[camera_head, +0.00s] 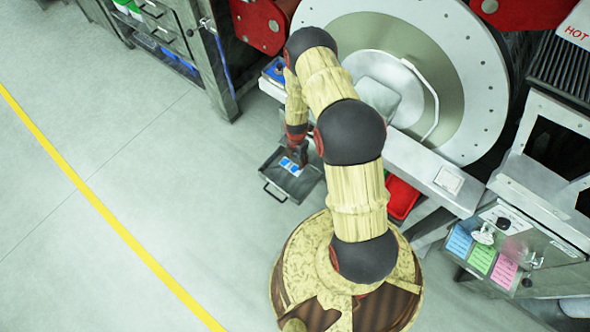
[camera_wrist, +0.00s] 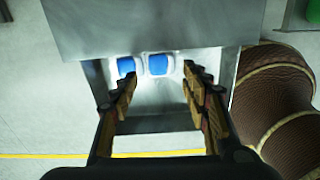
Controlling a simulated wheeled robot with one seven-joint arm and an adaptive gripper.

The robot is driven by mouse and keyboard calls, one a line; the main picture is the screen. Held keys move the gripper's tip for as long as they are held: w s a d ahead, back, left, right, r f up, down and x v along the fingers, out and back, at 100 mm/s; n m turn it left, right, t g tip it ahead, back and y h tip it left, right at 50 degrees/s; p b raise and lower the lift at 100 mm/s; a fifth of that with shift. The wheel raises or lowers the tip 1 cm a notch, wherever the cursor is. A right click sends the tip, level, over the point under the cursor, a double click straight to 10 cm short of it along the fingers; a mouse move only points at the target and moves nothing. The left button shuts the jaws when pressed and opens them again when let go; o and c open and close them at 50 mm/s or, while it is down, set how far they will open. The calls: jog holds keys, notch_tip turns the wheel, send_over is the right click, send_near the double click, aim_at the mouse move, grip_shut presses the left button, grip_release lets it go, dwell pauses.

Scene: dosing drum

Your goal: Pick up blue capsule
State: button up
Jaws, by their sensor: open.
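Two blue-and-white capsules lie side by side in a shallow grey metal tray (camera_head: 301,188). In the head view they show as a small blue-and-white patch (camera_head: 289,166) close to my gripper (camera_head: 297,150). In the wrist view the right capsule (camera_wrist: 158,65) sits ahead of the gap between the fingers of my gripper (camera_wrist: 160,79). The left capsule (camera_wrist: 126,66) is near the left fingertip. The fingers are apart, with nothing between them. The capsules' far ends are partly hidden by a grey metal edge (camera_wrist: 150,25). I cannot tell the fingertips' height above the tray floor.
A large round drum door (camera_head: 410,60) stands behind the arm. A red bin (camera_head: 402,197) is right of the tray. A metal cabinet (camera_head: 185,35) is at upper left. A control panel (camera_head: 505,250) is at right. The floor left of the tray is clear, with a yellow line (camera_head: 100,208).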

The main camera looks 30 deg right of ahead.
aim_at(296, 169)
jog(key=shift+w+n, duration=0.1)
jog(key=shift+n, duration=0.2)
jog(key=shift+f, duration=0.2)
jog(key=f+b, duration=0.1)
jog(key=f, duration=0.1)
jog(key=f+b, duration=0.1)
jog(key=f, duration=0.2)
jog(key=f+b, duration=0.1)
jog(key=f, duration=0.1)
jog(key=shift+s+a+f, duration=0.2)
jog(key=shift+s+f, duration=0.05)
jog(key=shift+s, duration=0.1)
jog(key=shift+r, duration=0.1)
jog(key=shift+c, duration=0.6)
jog(key=shift+c, duration=1.3)
